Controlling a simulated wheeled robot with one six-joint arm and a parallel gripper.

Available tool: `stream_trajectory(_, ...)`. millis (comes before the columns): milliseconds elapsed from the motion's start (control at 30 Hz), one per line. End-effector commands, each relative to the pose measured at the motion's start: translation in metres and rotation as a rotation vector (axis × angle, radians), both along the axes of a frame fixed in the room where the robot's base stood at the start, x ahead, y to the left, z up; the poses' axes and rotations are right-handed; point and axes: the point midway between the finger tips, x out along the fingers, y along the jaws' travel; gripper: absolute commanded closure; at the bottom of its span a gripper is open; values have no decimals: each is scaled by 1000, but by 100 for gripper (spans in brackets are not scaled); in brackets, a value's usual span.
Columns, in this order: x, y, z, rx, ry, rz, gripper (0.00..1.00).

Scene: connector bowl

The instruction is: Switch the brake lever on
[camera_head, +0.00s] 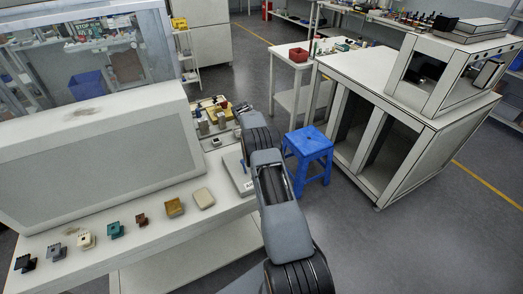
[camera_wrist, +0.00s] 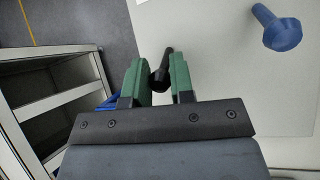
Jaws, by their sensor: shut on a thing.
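In the wrist view a short black lever (camera_wrist: 163,68) with a rounded end stands between the green fingers of my gripper (camera_wrist: 158,62). My gripper is shut on this lever. A blue knob-like handle (camera_wrist: 279,30) stands to the right on the same pale surface, apart from my fingers. In the head view a pale panel (camera_head: 235,170) lies at the bench's right end, partly behind my arm. My arm hides the lever there, and my fingers cannot be made out. I cannot tell whether the lever is on or off.
Several small connector parts (camera_head: 115,230) lie in a row along the white bench's front. A yellowish board with small parts (camera_head: 210,115) lies farther back. A blue stool (camera_head: 308,150) stands right of my arm on open grey floor. A white cabinet (camera_head: 400,120) stands beyond it.

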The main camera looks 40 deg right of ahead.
Motion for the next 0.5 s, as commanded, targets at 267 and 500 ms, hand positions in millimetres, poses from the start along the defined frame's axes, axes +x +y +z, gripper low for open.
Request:
stream_trajectory(267, 2, 0, -1, 4, 29, 1, 100)
stream_trajectory(500, 2, 0, -1, 5, 31, 1, 100)
